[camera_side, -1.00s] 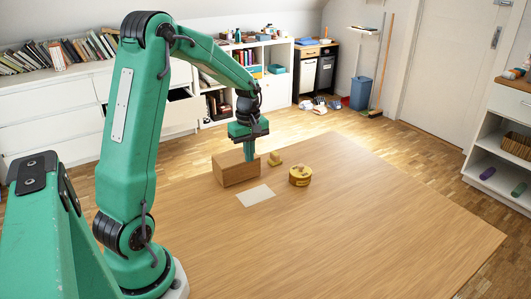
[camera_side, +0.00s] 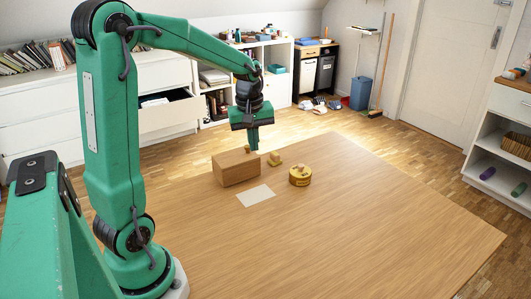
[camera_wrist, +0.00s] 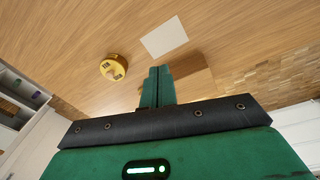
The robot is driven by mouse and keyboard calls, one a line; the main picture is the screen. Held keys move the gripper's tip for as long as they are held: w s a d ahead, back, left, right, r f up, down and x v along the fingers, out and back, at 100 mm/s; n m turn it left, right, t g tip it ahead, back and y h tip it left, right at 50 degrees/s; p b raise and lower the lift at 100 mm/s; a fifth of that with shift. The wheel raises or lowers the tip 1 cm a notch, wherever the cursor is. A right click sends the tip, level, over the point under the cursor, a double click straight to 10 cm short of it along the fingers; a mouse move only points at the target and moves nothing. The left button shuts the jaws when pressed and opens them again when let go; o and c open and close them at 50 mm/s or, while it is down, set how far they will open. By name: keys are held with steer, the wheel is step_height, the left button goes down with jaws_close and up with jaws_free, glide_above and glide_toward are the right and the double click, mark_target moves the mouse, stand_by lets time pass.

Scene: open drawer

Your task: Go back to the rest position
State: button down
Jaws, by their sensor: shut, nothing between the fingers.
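My gripper (camera_side: 253,146) is green with a dark band, points down and is shut with nothing held. It is above the right end of a wooden box (camera_side: 231,170) on the table and looks apart from it. In the wrist view the gripper (camera_wrist: 157,71) shows its two fingers together, partly covering the wooden box (camera_wrist: 194,87). In the side view the box looks closed, but its far faces are hidden.
On the wooden table (camera_side: 360,215), right of the box, are a small wooden piece (camera_side: 274,158) and a round yellow container (camera_side: 300,175). A pale sheet (camera_side: 256,195) lies in front. The table's right side is clear. White cabinets (camera_side: 45,135) line the back.

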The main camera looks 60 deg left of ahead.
steer(key=s+d+r+m+t, duration=0.2)
steer(key=s+d+r+m, duration=0.1)
steer(key=s+d+m, duration=0.4)
steer(key=s+d+r+m+t, duration=0.2)
steer(key=s+d+r+m, duration=0.1)
steer(key=s+d+m, duration=0.3)
steer(key=shift+s+d+m, duration=0.4)
steer(key=shift+d+m, duration=0.2)
steer(key=shift+d, duration=0.65)
